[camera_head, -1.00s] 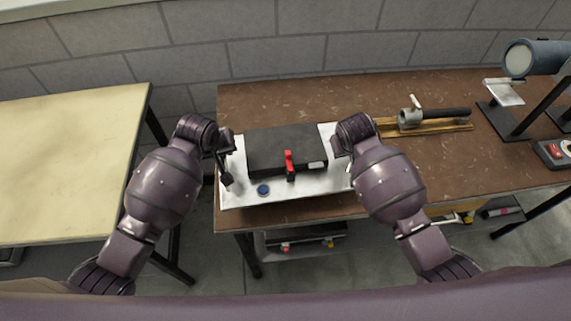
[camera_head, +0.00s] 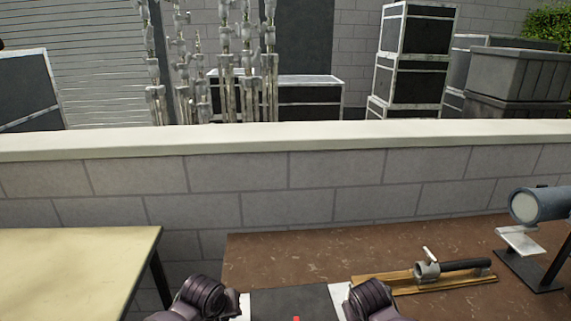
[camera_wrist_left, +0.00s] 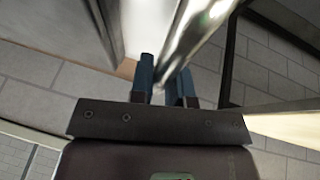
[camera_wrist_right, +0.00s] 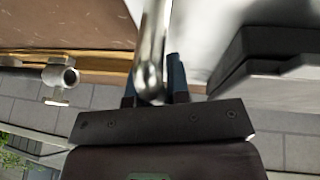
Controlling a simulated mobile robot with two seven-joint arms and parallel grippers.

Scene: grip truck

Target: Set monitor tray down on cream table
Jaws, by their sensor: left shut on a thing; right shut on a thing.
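The monitor tray (camera_head: 339,292) is white and carries a dark flat monitor (camera_head: 289,302); only its far part shows at the bottom edge of the head view, over the brown table. The monitor and tray also show at the right of the right wrist view. My left gripper (camera_wrist_left: 165,85) is shut on a shiny metal handle bar at the tray's left end. My right gripper (camera_wrist_right: 153,84) is shut on a like bar at the right end. The cream table (camera_head: 70,265) stands to the left, its visible top bare. Whether the tray touches the brown table is hidden.
The brown table (camera_head: 400,243) bears a wooden rail with a metal clamp (camera_head: 425,272) right of the tray and a blue-grey lamp (camera_head: 540,205) farther right. A gap separates the two tables. A low block wall (camera_head: 265,190) runs behind both.

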